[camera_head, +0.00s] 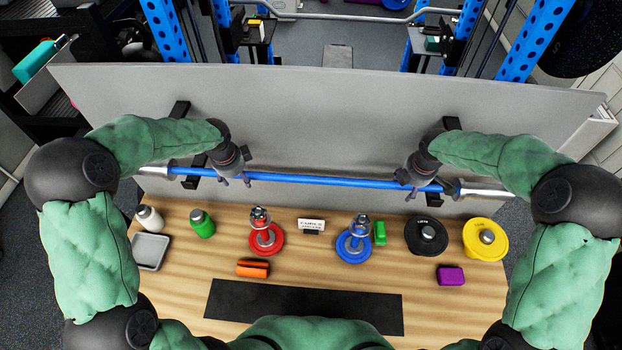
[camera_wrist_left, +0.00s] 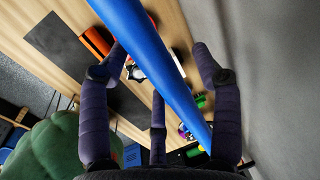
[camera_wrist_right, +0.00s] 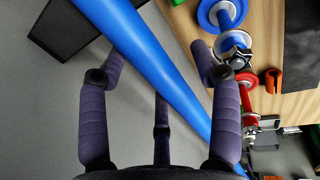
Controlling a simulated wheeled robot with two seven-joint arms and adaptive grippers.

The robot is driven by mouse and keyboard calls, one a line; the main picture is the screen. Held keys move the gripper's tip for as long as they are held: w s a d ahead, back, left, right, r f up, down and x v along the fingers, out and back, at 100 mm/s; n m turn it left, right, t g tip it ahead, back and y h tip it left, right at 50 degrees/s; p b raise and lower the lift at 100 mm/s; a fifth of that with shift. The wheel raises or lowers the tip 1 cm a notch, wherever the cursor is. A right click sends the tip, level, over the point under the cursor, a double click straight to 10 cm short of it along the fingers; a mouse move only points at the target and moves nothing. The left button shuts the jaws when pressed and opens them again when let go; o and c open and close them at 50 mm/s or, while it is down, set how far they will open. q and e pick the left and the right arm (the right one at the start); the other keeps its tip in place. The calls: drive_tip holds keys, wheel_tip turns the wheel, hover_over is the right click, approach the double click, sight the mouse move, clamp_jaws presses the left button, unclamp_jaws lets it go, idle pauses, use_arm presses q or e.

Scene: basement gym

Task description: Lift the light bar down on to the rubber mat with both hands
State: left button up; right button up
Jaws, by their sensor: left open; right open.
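The light bar (camera_head: 318,180) is blue with silver ends and lies level across black brackets (camera_head: 193,180) on the grey upright board. My left gripper (camera_head: 235,180) is at the bar left of its middle, and my right gripper (camera_head: 415,188) is at the bar near its right end. Both are open. In the left wrist view the bar (camera_wrist_left: 150,45) passes between the spread fingers, as the bar (camera_wrist_right: 140,50) does in the right wrist view; whether any finger touches it cannot be told. The black rubber mat (camera_head: 300,302) lies bare on the wooden bench, its front edge partly hidden by my body.
Bottles and a grey tray (camera_head: 150,251) are left; black (camera_head: 426,236) and yellow (camera_head: 485,240) plates and a purple block (camera_head: 451,275) right.

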use_arm(q)
clamp_jaws()
use_arm(e)
clamp_jaws()
use_arm(q)
drive_tip(key=shift+w+r, duration=0.1)
drive_tip(key=shift+r, duration=0.1)
use_arm(e)
drive_tip(key=shift+w+r, duration=0.1)
drive_tip(key=shift+r, duration=0.05)
use_arm(q)
drive_tip(key=shift+r, duration=0.15)
use_arm(e)
drive_tip(key=shift+r, duration=0.15)
